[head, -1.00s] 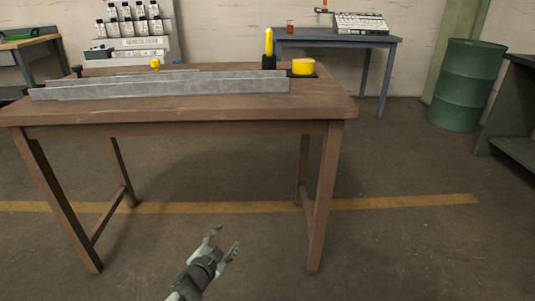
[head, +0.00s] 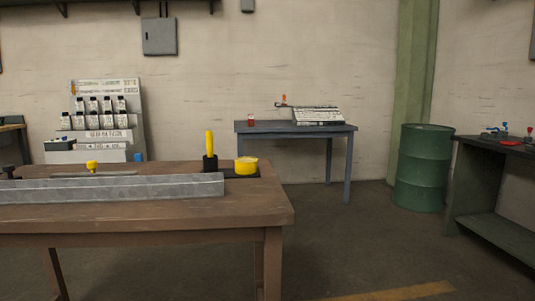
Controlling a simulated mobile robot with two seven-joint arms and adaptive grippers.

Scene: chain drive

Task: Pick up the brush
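No brush shows plainly. An upright yellow handle (head: 209,143) stands in a black holder (head: 210,163) on the wooden table (head: 262,205); it may be the brush, but its lower end is hidden. A round yellow pot (head: 246,166) sits just right of it on a dark base. Neither of my grippers is in the head view.
A long grey metal channel (head: 110,188) lies along the wooden table. A blue-grey table (head: 296,129) with a slanted panel (head: 317,115) stands against the wall. A green barrel (head: 424,168) and a dark bench (head: 495,205) are at right. Open floor lies between.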

